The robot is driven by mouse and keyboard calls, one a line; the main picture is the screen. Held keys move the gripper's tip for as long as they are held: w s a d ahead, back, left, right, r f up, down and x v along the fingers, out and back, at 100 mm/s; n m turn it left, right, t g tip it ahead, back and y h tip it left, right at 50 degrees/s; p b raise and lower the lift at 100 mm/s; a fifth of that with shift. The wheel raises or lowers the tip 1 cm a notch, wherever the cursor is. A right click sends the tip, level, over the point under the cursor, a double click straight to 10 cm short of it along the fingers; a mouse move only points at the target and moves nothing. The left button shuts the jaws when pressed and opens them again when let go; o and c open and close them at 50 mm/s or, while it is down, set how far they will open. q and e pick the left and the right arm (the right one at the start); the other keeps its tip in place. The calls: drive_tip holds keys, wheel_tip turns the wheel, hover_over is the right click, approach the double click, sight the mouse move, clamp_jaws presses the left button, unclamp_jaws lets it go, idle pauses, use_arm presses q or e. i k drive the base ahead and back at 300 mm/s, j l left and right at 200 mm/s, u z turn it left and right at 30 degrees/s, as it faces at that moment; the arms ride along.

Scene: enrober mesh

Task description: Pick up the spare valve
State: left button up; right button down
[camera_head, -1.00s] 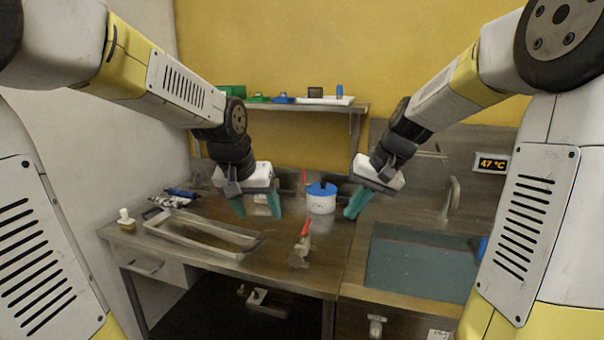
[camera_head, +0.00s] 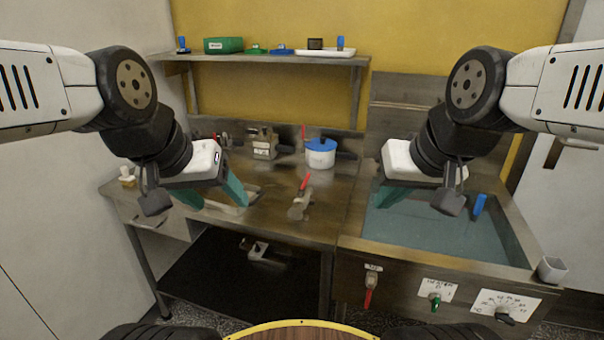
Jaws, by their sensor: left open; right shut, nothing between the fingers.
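A metal valve with a red lever (camera_head: 299,205) stands on the steel worktop, near the middle of the picture. I take it to be the spare valve. My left gripper (camera_head: 222,203) is open, its teal fingers apart, in the air to the left of the valve. Nothing is between its fingers. My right gripper (camera_head: 385,200) is shut and empty, to the right of the valve, over the sink's left side. Both grippers are apart from the valve. Another valve with a red handle (camera_head: 370,286) is on the front below the sink.
A white pot with a blue lid (camera_head: 320,154) and a metal block-like device (camera_head: 263,144) stand behind the valve. My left gripper partly hides a metal frame (camera_head: 250,193). The water-filled sink (camera_head: 440,240) is at the right. A wall shelf (camera_head: 270,57) carries several small items.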

sight(300, 203)
drive_tip(key=u, duration=0.85)
drive_tip(key=i+j+z, duration=0.15)
drive_tip(key=j+z, duration=0.75)
drive_tip(key=i+j, duration=0.05)
drive_tip(key=j, duration=0.1)
